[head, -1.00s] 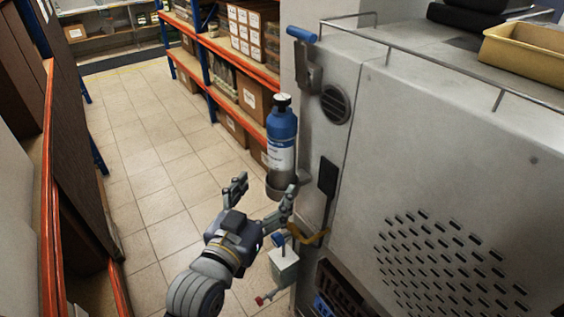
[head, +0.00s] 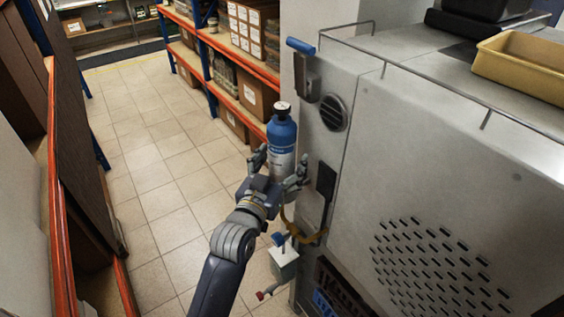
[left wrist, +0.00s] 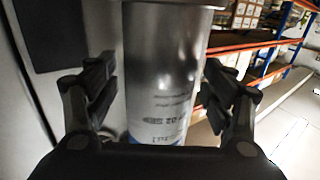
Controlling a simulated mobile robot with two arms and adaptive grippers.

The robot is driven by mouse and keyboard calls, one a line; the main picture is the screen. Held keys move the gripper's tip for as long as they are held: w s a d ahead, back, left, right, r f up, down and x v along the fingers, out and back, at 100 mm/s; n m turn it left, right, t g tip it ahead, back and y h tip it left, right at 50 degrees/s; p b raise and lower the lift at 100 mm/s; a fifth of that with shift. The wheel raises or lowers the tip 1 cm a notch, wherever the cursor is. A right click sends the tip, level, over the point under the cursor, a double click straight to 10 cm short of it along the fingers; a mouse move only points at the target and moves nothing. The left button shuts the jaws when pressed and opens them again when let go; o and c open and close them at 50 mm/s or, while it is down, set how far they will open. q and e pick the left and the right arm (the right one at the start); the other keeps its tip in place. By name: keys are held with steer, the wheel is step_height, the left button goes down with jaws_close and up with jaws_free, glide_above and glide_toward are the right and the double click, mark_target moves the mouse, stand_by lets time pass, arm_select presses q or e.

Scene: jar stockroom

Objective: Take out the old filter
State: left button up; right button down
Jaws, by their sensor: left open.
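The filter (head: 282,137) is an upright cylinder, blue above and silver with a printed label below, with a black cap. It stands at the side of the large grey metal cabinet (head: 345,151). My left gripper (head: 278,165) is open, with a finger on each side of the filter's lower body. In the left wrist view the silver body of the filter (left wrist: 162,85) fills the middle between the two fingers (left wrist: 160,95). A gap shows beside the fingers there. The filter's base is hidden behind my gripper in the head view. My right gripper is not in view.
A blue-ended lever (head: 301,47) is on the cabinet above the filter. A small pale box with a valve (head: 284,262) and a yellow hose (head: 311,238) are below. A yellow tray (head: 522,66) is on top. Shelves (head: 228,45) stand behind; the tiled floor (head: 150,180) is clear.

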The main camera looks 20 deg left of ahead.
arm_select(q)
steer(key=c, duration=1.8)
steer(key=shift+w+r, duration=0.1)
steer(key=shift+r, duration=0.05)
